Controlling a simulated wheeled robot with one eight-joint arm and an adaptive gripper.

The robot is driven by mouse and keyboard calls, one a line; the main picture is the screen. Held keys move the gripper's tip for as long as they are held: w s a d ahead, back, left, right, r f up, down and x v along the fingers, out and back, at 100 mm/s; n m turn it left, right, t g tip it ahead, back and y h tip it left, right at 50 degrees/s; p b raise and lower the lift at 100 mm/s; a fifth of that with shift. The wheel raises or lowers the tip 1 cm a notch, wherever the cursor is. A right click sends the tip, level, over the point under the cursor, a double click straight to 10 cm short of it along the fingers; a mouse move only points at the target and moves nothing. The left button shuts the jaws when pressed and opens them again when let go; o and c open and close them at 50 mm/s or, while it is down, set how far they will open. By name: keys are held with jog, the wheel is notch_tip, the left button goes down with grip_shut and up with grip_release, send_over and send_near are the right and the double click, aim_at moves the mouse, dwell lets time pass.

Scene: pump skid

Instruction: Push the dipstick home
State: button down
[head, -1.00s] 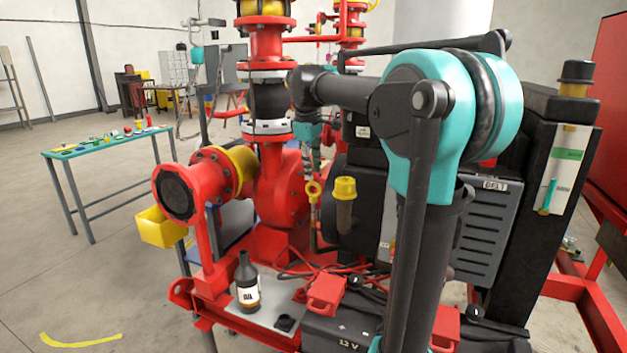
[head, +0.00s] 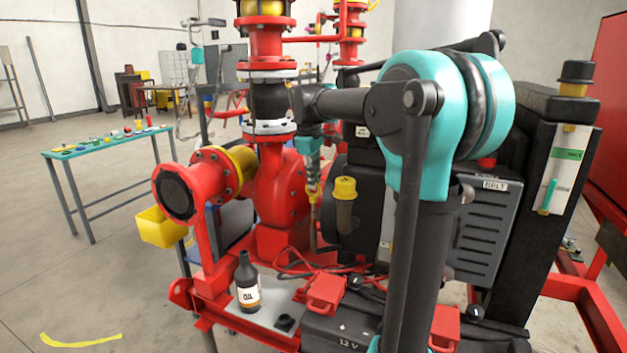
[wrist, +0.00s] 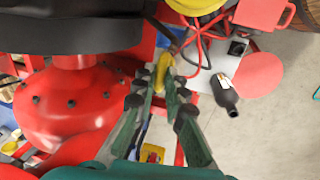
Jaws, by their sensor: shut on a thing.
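The dipstick has a yellow ring handle (head: 313,198), seen in the head view beside the black engine block. Its lower end goes down out of sight among the parts below. My gripper (head: 312,178) comes down over the handle from above, and its fingers hide part of the ring. In the wrist view the yellow handle (wrist: 163,72) sits between the two fingertips, and my gripper (wrist: 158,85) is shut on it. I cannot tell how deep the dipstick sits.
A yellow-capped filler neck (head: 345,189) stands just right of the dipstick. A dark oil bottle (head: 247,285) stands on the skid tray, near red cables and a 12 V battery (head: 345,325). Red pump pipework (head: 280,190) rises close on the left.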

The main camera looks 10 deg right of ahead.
aim_at(313, 193)
jog(key=shift+f, duration=0.1)
notch_tip(313, 193, down, 4)
jog(key=shift+f, duration=0.2)
jog(key=c, duration=1.6)
grip_release()
jog(key=shift+r, duration=0.1)
jog(key=r, duration=0.4)
jog(key=s+a+r, duration=0.1)
jog(key=r, duration=0.6)
jog(key=shift+s+a+r, duration=0.15)
jog(key=shift+s+r, duration=0.15)
jog(key=shift+s, duration=0.1)
